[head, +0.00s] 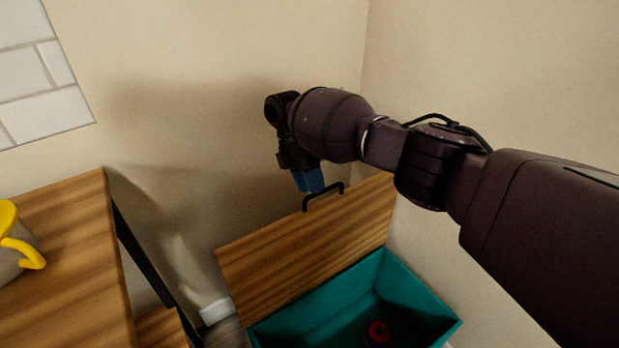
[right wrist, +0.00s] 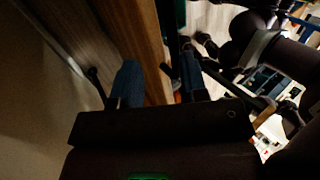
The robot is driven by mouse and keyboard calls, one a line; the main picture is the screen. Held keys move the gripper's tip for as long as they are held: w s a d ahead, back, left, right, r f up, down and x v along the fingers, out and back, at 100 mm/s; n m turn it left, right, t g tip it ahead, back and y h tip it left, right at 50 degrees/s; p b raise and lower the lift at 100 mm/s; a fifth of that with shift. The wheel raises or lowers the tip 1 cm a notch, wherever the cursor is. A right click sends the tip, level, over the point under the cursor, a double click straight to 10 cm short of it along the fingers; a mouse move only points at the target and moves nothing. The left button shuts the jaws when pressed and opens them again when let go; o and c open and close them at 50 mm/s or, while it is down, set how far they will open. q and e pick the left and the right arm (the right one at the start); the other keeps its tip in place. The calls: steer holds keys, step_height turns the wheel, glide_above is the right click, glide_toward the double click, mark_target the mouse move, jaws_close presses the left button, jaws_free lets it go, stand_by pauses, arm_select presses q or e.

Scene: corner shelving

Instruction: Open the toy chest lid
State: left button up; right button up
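The toy chest (head: 420,296) is a teal box in the corner at the lower right of the head view. Its wooden lid (head: 300,252) is raised, tilted up toward the back wall, and the inside of the chest shows. A dark handle (head: 323,194) sits on the lid's upper edge. My right gripper (head: 310,182) is at this handle, its blue fingers pointing down. In the right wrist view, its two blue fingers (right wrist: 158,82) are apart, with the wooden lid (right wrist: 135,35) showing behind them. I cannot tell whether they touch the lid. My left gripper is not in view.
A red and blue ball (head: 377,333) lies in the chest. A wooden table (head: 70,260) with a yellow-handled mug (head: 20,255) stands at the left. Walls close in behind and to the right of the chest.

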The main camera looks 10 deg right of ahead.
steer(key=shift+o, duration=1.1)
steer(key=f, duration=0.2)
steer(key=shift+s+a+f, duration=0.1)
steer(key=shift+s+f, duration=0.2)
steer(key=shift+s, duration=0.05)
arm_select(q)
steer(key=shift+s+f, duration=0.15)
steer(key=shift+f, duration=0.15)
arm_select(e)
steer(key=shift+r, duration=0.15)
steer(key=shift+w+r, duration=0.1)
steer(key=shift+r, duration=0.05)
arm_select(q)
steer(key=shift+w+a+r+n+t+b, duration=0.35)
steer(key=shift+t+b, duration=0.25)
steer(key=shift+b, duration=0.6)
arm_select(e)
steer(key=v, duration=1.2)
steer(key=shift+d+r, duration=0.25)
steer(key=shift+r, duration=0.05)
